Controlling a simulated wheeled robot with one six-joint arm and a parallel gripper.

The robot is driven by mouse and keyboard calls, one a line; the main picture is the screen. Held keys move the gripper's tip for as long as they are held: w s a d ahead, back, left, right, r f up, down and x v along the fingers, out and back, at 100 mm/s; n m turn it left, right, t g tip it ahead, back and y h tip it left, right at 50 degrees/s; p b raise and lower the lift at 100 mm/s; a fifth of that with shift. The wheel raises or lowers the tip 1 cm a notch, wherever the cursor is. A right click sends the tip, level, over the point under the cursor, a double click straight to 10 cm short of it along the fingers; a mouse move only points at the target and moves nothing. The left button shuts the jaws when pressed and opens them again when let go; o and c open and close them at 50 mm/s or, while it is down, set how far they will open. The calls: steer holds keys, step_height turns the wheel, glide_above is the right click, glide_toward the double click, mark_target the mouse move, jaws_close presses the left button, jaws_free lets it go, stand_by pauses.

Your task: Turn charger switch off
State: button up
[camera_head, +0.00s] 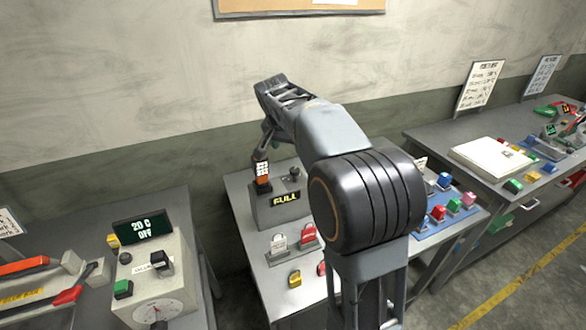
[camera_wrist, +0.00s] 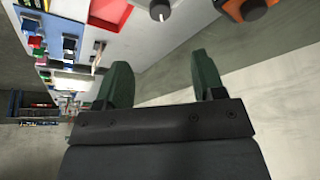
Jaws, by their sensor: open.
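The charger (camera_head: 270,212) is a grey box on the middle table, with a lit sign reading FULL. A small dark switch knob (camera_head: 294,174) stands on its top right. An orange and black handset (camera_head: 263,173) stands upright at its top left. My gripper (camera_head: 264,147) is above the charger's left side, mostly hidden by my arm in the head view. In the wrist view my gripper (camera_wrist: 163,78) is open, with nothing between its two dark green fingers. A round knob (camera_wrist: 160,10), apparently the switch, and an orange body (camera_wrist: 238,10) lie beyond the fingertips.
Padlocks (camera_head: 279,243) lie in front of the charger. A blue tray (camera_head: 447,226) of coloured locks is to the right, partly behind my arm. A gauge box (camera_head: 150,285) stands on the left table. The wall (camera_head: 150,80) is close behind.

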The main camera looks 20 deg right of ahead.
mark_target(294, 169)
steer(key=p+x, duration=0.2)
steer(key=x, duration=1.1)
steer(key=shift+c, duration=0.2)
